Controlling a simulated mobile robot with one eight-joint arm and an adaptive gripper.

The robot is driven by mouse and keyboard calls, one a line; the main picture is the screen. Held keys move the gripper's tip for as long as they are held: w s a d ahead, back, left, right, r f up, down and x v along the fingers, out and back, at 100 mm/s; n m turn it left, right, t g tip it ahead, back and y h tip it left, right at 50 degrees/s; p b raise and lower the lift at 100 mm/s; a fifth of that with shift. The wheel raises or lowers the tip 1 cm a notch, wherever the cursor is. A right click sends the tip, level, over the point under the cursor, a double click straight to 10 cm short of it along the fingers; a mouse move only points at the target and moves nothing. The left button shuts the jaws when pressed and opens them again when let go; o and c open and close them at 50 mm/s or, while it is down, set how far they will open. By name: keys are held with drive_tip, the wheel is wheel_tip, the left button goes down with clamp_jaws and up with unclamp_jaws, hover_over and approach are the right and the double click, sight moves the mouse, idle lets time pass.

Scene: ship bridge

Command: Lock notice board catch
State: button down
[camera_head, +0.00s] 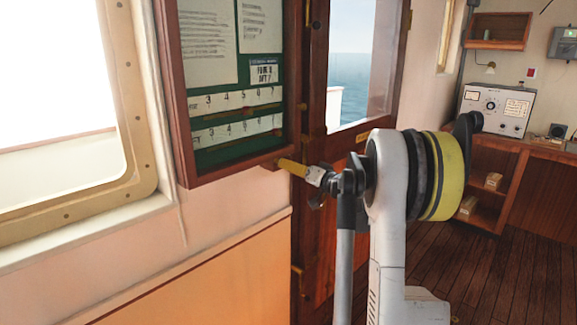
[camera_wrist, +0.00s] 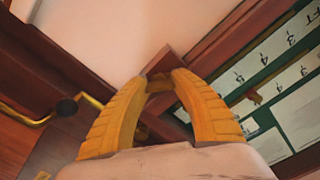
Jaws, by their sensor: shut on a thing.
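The notice board (camera_head: 180,95) hangs on the wall between window and door, with a dark wooden frame, green backing, white papers and rows of numbers. Its frame also shows at the upper right in the wrist view (camera_wrist: 238,35). The catch (camera_wrist: 172,61) is a small brown wooden piece at the board's lower edge. My gripper (camera_head: 280,163) has yellow fingers and reaches to the board's lower right corner. In the wrist view its fingertips (camera_wrist: 162,76) close around the catch. The fingertips partly hide the catch, so its exact turn is hard to tell.
A wooden door (camera_head: 318,190) with a window stands just right of the board. A brass handle with a dark knob (camera_wrist: 67,107) lies left of my fingers in the wrist view. A brass-framed window (camera_head: 140,175) is at left. A console (camera_head: 495,110) stands at the back right.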

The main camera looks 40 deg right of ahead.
drive_tip(key=m, duration=0.5)
drive_tip(key=shift+m+p, duration=0.3)
drive_tip(key=shift+p, duration=0.1)
drive_tip(key=m, duration=0.5)
drive_tip(key=shift+m, duration=0.3)
drive_tip(key=c, duration=1)
unclamp_jaws()
drive_tip(key=s, duration=0.8)
drive_tip(key=s+d, duration=0.1)
drive_tip(key=s, duration=0.3)
